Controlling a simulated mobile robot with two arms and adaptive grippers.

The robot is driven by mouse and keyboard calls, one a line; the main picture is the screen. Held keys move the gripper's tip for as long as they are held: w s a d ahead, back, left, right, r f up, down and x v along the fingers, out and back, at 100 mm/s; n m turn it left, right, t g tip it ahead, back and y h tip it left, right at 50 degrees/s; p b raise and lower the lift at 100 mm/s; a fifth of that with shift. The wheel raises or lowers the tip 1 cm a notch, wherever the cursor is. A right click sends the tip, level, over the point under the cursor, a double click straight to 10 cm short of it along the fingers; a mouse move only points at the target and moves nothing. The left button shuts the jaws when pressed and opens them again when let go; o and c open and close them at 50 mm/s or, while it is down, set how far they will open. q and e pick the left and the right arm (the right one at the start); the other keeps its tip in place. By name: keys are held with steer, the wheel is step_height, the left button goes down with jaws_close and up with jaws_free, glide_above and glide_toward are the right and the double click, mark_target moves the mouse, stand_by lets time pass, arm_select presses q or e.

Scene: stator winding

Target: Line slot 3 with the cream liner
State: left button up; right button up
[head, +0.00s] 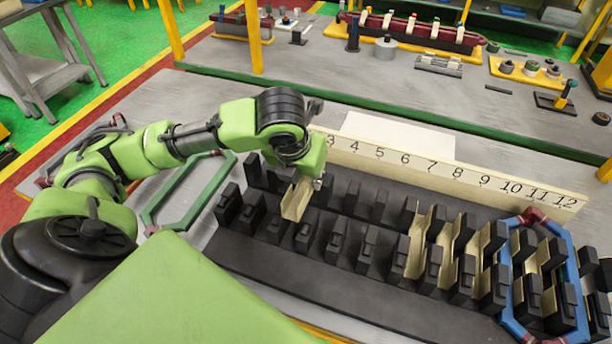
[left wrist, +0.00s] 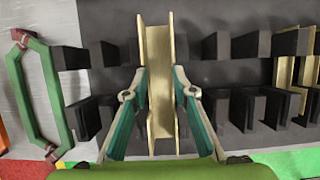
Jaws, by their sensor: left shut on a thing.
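My left gripper (head: 306,178) is shut on a cream liner (head: 295,203), a long U-shaped channel. In the left wrist view the liner (left wrist: 159,60) stands between the two teal fingers, lengthwise along the black teeth's gap. It is over the black stator block (head: 330,290), near the left end of the numbered strip (head: 440,172), close to the 3. Black teeth stand on both sides of it. I cannot tell whether its underside touches the slot floor. The gripper hides part of the liner and nearby teeth. My right gripper is not in view.
Several cream liners (head: 463,238) sit in slots further right. A blue coil frame (head: 580,318) with dark red corners surrounds teeth at the right end. A green coil frame (head: 150,213) lies left of the block. A rear bench (head: 340,80) carries other parts.

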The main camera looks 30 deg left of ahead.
arm_select(q)
steer(key=shift+f, duration=0.3)
steer(key=shift+f, duration=0.4)
steer(key=shift+f+b, duration=1.3)
steer(key=shift+f, duration=1.3)
steer(key=shift+w+f, duration=0.1)
steer(key=shift+f, duration=0.3)
steer(key=shift+f, duration=0.45)
steer(key=o, duration=0.9)
steer(key=shift+r, duration=0.1)
